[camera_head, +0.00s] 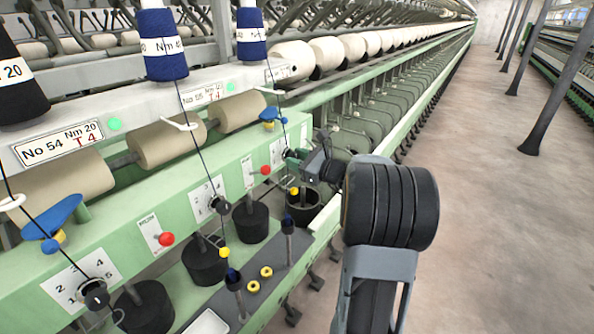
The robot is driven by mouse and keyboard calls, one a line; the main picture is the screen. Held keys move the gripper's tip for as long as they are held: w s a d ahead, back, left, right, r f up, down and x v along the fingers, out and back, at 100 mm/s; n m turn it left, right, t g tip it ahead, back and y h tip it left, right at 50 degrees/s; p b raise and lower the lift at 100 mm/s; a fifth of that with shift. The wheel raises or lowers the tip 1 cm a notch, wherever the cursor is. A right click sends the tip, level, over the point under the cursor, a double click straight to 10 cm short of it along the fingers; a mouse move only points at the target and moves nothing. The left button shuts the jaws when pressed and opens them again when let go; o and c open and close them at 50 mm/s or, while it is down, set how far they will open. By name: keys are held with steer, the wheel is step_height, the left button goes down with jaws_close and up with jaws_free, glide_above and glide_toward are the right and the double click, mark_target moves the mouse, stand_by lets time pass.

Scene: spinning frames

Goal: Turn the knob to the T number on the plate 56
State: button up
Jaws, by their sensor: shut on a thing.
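My gripper (303,163) is at the far end of the green machine front, beside the third dial panel. It is shut on a knob there, which the fingers hide. The number its pointer faces cannot be read. The nearer plates are No 54 (58,143), reading Nm 20 and T 4, and No 55 (208,94), with T 4. Two other black knobs, the near one (95,294) and the middle one (218,204), sit on white number dials.
Red-knobbed levers (166,239) and yellow and blue thread guides (51,224) stick out from the green front. Black cans (204,262) and a grey shelf with yellow rings (254,286) stand below. The floor (490,220) at right is open, with grey posts (545,80).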

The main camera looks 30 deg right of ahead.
steer(key=n+b, duration=0.8)
steer(key=b, duration=0.6)
steer(key=shift+f+n, duration=0.15)
steer(key=shift+n, duration=0.45)
steer(key=o, duration=0.9)
steer(key=shift+r, duration=0.2)
steer(key=b+v, duration=0.1)
steer(key=v, duration=1.2)
steer(key=shift+s+b, duration=0.35)
steer(key=shift+b, duration=0.05)
steer(key=shift+d, duration=0.15)
